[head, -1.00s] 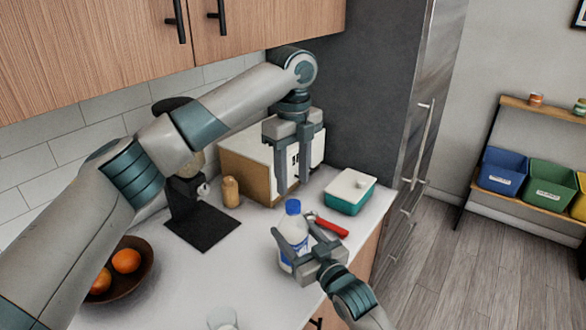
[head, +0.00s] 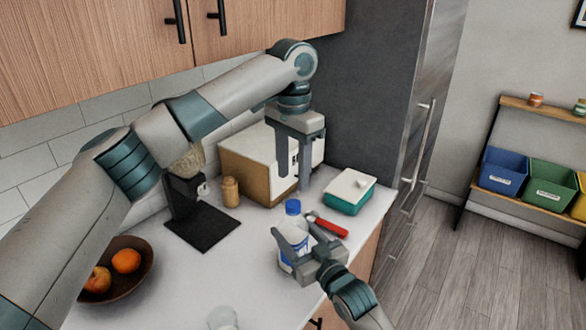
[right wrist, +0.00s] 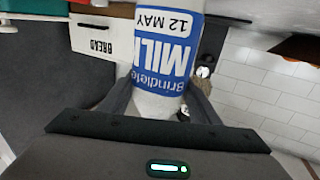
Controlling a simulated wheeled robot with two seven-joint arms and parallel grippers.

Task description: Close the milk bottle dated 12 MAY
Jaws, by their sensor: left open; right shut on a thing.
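The milk bottle (head: 292,252) stands on the counter, white with a blue label. In the right wrist view the bottle (right wrist: 160,60) appears inverted and its label reads "12 MAY". A blue cap (head: 293,207) shows at its top; I cannot tell whether it is seated. My right gripper (head: 295,232) is shut on the bottle, its fingers on either side of the body. My left gripper (head: 294,183) is open and empty, pointing down, with its fingertips just above the cap in the picture.
The bread box (head: 250,165) and a teal container (head: 349,192) stand behind. A red-handled tool (head: 332,227) lies right of the bottle. A fruit bowl (head: 122,282) is at left, near a black appliance (head: 200,228). A pale object (head: 223,318) is cut off at the bottom edge.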

